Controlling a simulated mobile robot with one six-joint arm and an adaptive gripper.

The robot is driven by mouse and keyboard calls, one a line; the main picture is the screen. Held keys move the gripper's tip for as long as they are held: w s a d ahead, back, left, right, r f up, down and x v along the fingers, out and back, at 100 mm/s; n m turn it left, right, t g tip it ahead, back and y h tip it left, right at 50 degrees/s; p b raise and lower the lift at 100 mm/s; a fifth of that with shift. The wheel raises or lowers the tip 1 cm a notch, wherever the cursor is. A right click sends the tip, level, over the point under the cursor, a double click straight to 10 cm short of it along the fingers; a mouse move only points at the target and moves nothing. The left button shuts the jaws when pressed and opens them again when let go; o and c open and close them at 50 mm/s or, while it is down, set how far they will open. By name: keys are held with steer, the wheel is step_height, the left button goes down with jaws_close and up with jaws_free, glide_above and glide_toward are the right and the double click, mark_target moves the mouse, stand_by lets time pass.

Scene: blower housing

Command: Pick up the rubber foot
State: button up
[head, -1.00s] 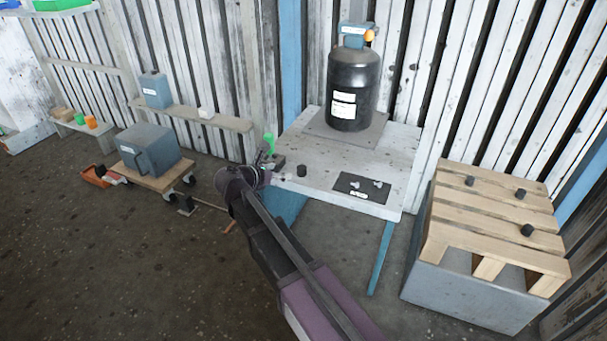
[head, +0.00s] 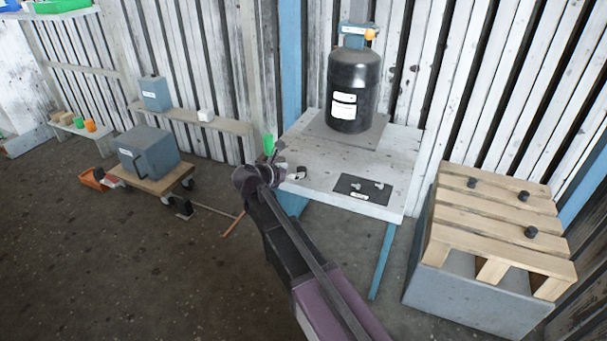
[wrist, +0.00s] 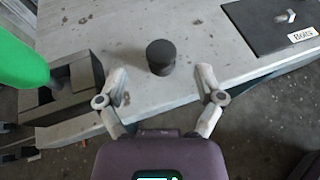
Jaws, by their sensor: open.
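The rubber foot (wrist: 160,57), a short black cylinder, stands upright on the pale worktable (wrist: 185,18) near its front edge. In the wrist view it sits between and slightly beyond the fingertips of my gripper (wrist: 161,80), with a gap to each finger. My gripper is open and empty. In the head view my gripper (head: 292,175) is at the table's left front corner and largely hides the foot. Other black cylinders of similar look (head: 530,232) stand on the wooden pallet at right.
A black block with a green handle (wrist: 20,62) is close to the left finger. A dark mat labelled "Bolts" (head: 352,182) holds bolts to the right. A black tank (head: 353,90) stands at the table's back. The pallet (head: 490,215) lies on a grey box.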

mark_target(298, 171)
steer(key=x, duration=0.1)
steer(key=b+x, duration=0.1)
steer(key=x, duration=0.1)
steer(key=shift+f, duration=0.35)
steer(key=shift+w+d+f+b, duration=0.15)
steer(key=shift+w+d+b, duration=0.2)
steer(key=shift+w+d, duration=0.1)
steer(key=c, duration=1)
